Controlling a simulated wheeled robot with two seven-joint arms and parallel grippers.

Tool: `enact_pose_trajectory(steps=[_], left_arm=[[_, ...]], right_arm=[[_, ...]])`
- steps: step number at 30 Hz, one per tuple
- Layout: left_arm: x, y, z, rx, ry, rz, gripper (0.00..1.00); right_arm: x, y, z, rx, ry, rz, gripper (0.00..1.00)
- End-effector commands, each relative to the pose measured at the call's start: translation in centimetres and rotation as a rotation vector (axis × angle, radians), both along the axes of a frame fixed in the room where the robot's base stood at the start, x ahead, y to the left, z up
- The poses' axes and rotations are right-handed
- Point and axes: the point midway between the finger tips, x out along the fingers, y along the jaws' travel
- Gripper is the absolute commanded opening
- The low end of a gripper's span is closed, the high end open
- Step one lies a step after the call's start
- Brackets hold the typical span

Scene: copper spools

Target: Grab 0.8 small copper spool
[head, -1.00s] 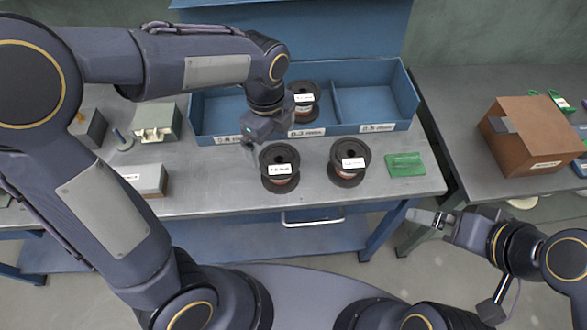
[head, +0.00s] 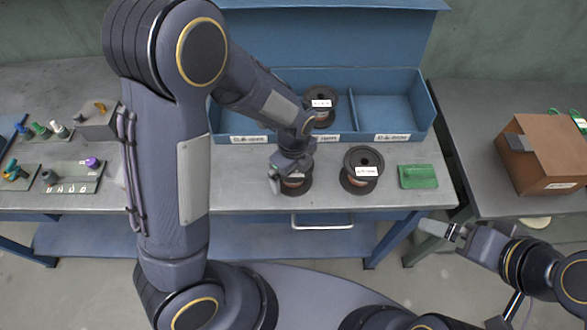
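A dark-flanged copper spool (head: 297,186) stands on the bench, largely hidden under my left gripper (head: 284,180). The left gripper points down at this spool, with its fingers at or against its left and upper part; I cannot tell whether they grip it. A second spool (head: 361,170) stands upright to its right, with a white label too small to read. A third spool (head: 321,106) is in the middle of the blue box (head: 394,126). My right gripper (head: 440,229) is off the bench's front right corner and holds nothing visible; its finger opening is unclear.
A green block (head: 418,176) lies right of the spools. A brown carton (head: 541,158) stands on the right table. Holders with coloured pieces (head: 73,177) lie on the left. The box has labelled compartments; its right one is empty. The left arm covers part of the bench.

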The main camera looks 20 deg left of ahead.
Motion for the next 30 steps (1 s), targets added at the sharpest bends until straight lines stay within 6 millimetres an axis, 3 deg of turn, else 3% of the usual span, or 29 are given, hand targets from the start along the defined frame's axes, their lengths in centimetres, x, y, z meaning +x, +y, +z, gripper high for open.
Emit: enact_pose_trajectory(steps=[8, 21, 30], left_arm=[[0.00, 0.01, -0.38, 0.000, -0.001, 0.001, 1.00], [0.01, 0.00, -0.33, 0.000, -0.001, 0.001, 0.44], [0.08, -0.03, -0.04, -0.001, -0.003, 0.001, 0.44]], right_arm=[[0.00, 0.00, 0.00, 0.000, 0.000, 0.000, 1.00], [0.00, 0.01, 0.01, 0.000, 0.000, 0.000, 1.00], [0.00, 0.00, 0.03, 0.000, 0.000, 0.000, 1.00]])
